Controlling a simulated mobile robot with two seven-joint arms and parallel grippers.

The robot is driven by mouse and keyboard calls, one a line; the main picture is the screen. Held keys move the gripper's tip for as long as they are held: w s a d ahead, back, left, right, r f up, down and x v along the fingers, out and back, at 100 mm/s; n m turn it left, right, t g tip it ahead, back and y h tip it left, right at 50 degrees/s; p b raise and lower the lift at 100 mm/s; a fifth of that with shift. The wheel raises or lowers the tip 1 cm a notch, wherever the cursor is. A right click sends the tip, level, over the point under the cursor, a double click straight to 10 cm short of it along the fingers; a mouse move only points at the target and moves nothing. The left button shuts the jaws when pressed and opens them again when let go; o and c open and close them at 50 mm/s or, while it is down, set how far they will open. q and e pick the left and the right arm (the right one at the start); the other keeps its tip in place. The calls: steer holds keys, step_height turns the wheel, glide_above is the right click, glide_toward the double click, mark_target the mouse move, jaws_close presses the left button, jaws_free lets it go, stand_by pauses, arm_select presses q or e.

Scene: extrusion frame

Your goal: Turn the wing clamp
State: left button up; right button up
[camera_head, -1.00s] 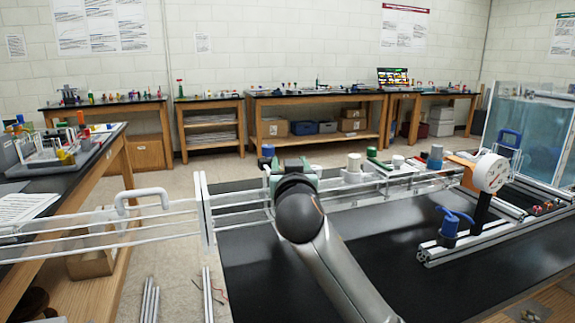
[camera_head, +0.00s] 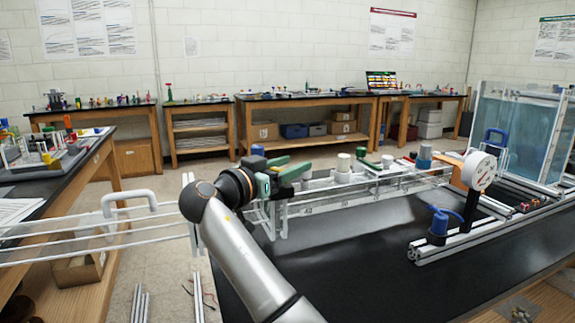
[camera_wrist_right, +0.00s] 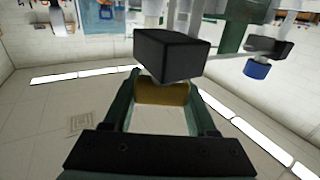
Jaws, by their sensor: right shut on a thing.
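My right arm comes in from the bottom of the head view and ends at my green right gripper (camera_head: 298,170), at the left end of the pale extrusion frame. My left gripper is not in view.
The frame's rails (camera_head: 360,190) run to the right, with white cylinders (camera_head: 343,162) behind them. A round white gauge (camera_head: 479,171) and a blue-handled fitting (camera_head: 438,222) stand at the right. A clear water tank (camera_head: 520,125) is behind. The black tabletop (camera_head: 350,270) in front is mostly bare.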

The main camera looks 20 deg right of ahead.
steer(key=shift+s+m+g+h, duration=0.1)
steer(key=shift+m+g+h, duration=0.2)
steer(key=shift+m+g, duration=0.15)
steer(key=o, duration=1.4)
steer(key=shift+d, duration=0.1)
steer(key=shift+c, duration=0.2)
steer(key=v, duration=1.2)
steer(key=shift+a, duration=0.25)
steer(key=shift+s, duration=0.1)
